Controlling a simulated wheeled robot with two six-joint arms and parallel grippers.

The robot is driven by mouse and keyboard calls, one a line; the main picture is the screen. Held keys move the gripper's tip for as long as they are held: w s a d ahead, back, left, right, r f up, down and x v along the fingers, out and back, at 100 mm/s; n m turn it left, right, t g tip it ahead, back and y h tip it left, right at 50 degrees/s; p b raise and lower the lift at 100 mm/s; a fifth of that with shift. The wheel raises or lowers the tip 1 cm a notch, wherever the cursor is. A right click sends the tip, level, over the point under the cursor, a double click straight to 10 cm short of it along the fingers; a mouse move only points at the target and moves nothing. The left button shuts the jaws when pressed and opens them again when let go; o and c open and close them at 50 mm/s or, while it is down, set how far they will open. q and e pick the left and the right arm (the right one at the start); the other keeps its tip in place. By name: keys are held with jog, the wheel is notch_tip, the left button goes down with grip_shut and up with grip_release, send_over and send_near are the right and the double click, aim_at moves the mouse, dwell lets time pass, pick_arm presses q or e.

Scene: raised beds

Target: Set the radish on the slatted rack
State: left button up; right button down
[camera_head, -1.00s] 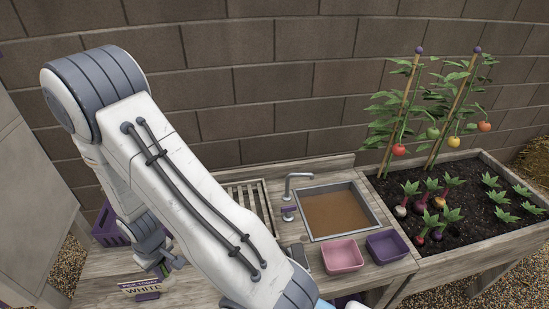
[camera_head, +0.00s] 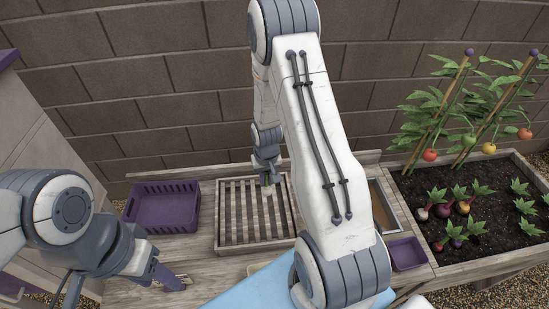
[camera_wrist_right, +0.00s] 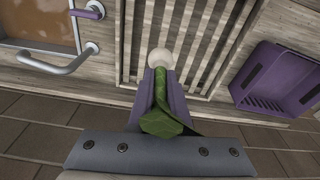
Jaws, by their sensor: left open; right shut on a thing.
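The radish (camera_wrist_right: 160,58) shows a pale round root end and green leaves in the right wrist view. My right gripper (camera_wrist_right: 160,100) is shut on it by the leaves. In the head view, my right gripper (camera_head: 267,172) is over the right part of the slatted rack (camera_head: 255,246), with the pale radish (camera_head: 267,190) below its jaws. I cannot tell whether the radish touches the slats. The rack also shows behind the radish in the right wrist view. My left gripper (camera_head: 172,280) is open and empty at the lower left, apart from the rack.
A purple crate (camera_head: 163,210) stands left of the rack. The sink (camera_head: 383,207) is to its right, partly hidden by my right arm, with a purple tub (camera_head: 406,253) in front. A planted bed (camera_head: 480,215) is at the far right. A block wall rises behind.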

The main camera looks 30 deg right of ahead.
pick_arm(q)
notch_tip(320, 180, down, 6)
jog(key=b, duration=0.7)
jog(key=shift+r, duration=0.1)
pick_arm(e)
notch_tip(320, 180, down, 8)
jog(key=d, duration=0.2)
jog(key=shift+w+d+f+m, duration=0.15)
jog(key=shift+d+f+m, duration=0.05)
jog(key=shift+d+m, duration=0.2)
jog(key=c, duration=0.8)
grip_release()
jog(key=shift+o, duration=0.2)
pick_arm(q)
jog(key=shift+r, duration=0.1)
pick_arm(e)
jog(key=shift+r, duration=0.1)
pick_arm(q)
notch_tip(320, 180, up, 8)
jog(key=p, duration=0.8)
pick_arm(e)
notch_tip(320, 180, up, 10)
